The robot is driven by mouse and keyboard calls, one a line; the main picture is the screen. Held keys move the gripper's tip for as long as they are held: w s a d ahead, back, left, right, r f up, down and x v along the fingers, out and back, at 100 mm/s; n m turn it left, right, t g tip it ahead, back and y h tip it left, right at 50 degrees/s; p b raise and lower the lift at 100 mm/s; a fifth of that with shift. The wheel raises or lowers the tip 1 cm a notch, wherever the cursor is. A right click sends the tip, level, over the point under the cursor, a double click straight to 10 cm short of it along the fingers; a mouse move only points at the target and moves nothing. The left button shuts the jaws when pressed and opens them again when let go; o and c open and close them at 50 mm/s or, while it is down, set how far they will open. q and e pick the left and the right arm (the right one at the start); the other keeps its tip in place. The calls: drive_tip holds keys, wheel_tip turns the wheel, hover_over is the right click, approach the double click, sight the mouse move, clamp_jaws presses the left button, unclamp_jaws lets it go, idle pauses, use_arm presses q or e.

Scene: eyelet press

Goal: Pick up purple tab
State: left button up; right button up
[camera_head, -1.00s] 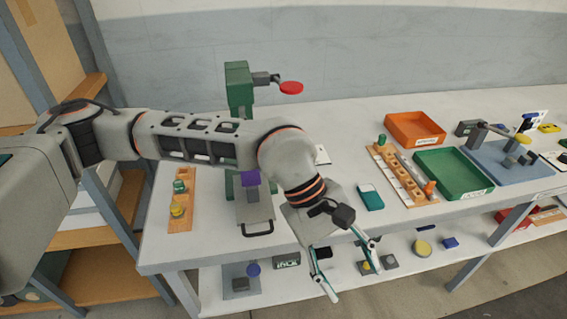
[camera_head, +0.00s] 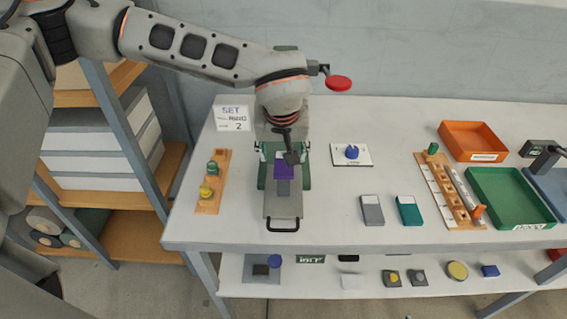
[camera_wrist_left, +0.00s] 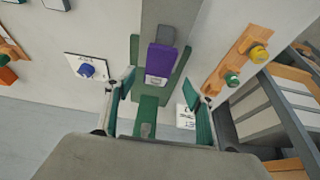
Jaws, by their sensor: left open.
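The purple tab (camera_head: 284,170) sits on the grey slide (camera_head: 283,206) of the green press. In the left wrist view the purple tab (camera_wrist_left: 161,58) has a pale marked strip at its near end. My left gripper (camera_head: 284,152) hangs over the press with its fingers spread, one on each side of the tab's line. In the left wrist view the open left gripper (camera_wrist_left: 163,98) has nothing between its fingertips, and the tab lies just beyond them. I cannot tell the height gap. My right gripper is not in view.
A wooden rack (camera_head: 212,182) with green and yellow pegs stands left of the press. A white card with a blue knob (camera_head: 351,152) lies to the right. The press's red knob (camera_head: 339,83) juts out behind. Grey and teal boxes (camera_head: 409,210) lie on the front right.

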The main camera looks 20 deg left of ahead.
sight(284, 163)
use_arm(q)
drive_tip(key=x, duration=0.4)
drive_tip(key=shift+d, duration=0.1)
drive_tip(key=c, duration=1.1)
